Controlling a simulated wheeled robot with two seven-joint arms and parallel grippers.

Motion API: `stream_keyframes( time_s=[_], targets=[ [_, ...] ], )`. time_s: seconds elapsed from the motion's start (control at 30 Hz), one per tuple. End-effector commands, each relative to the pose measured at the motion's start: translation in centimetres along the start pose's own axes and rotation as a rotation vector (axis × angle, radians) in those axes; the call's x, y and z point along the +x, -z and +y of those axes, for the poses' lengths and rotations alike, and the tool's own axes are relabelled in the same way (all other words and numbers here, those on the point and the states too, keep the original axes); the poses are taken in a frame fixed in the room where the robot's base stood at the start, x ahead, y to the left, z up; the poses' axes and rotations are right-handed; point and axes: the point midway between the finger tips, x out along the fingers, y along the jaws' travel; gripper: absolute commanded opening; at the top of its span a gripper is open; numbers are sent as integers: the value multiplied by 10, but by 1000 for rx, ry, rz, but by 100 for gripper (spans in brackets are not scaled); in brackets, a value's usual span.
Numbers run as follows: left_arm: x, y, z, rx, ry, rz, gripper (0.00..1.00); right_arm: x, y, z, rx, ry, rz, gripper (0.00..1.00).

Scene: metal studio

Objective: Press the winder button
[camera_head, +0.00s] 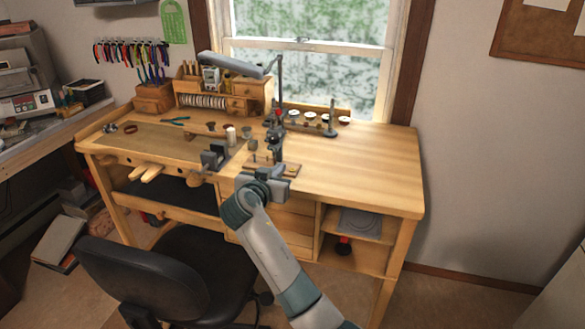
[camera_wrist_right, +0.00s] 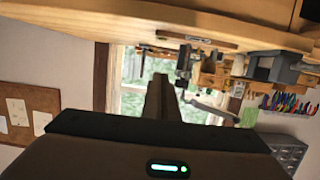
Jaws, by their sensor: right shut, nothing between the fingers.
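A dark upright device (camera_head: 276,140) with a red part near its top stands on a small wooden base (camera_head: 290,169) on the workbench. It also shows upside down in the right wrist view (camera_wrist_right: 184,66). A grey blocky device (camera_head: 213,157) sits to its left near the bench's front edge. I cannot tell for sure which is the winder, and no button is clear. My right gripper (camera_head: 264,173) is at the bench's front edge, in front of the dark device in the picture; contact cannot be told. Its fingers (camera_wrist_right: 160,95) are shut and empty. My left gripper is out of view.
The workbench (camera_head: 360,165) is bare on its right side. Behind the dark device are a lamp (camera_head: 240,64), a rack of small round pots (camera_head: 310,119) and a wooden organizer (camera_head: 222,92). A black chair (camera_head: 165,275) stands in front of the bench at left.

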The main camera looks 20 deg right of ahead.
Motion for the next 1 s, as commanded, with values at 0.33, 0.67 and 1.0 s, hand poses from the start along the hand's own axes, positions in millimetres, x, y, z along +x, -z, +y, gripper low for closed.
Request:
stream_keyframes(
  time_s=[0.33, 0.67, 1.0],
  targets=[
    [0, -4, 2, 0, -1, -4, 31, -1, 3, 0, 6, -3, 4, 0],
    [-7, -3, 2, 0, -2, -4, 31, 13, 5, 1, 2, -4, 4, 0],
    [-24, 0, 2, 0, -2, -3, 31, 60, 6, 1, 0, -5, 4, 0]
  ],
)
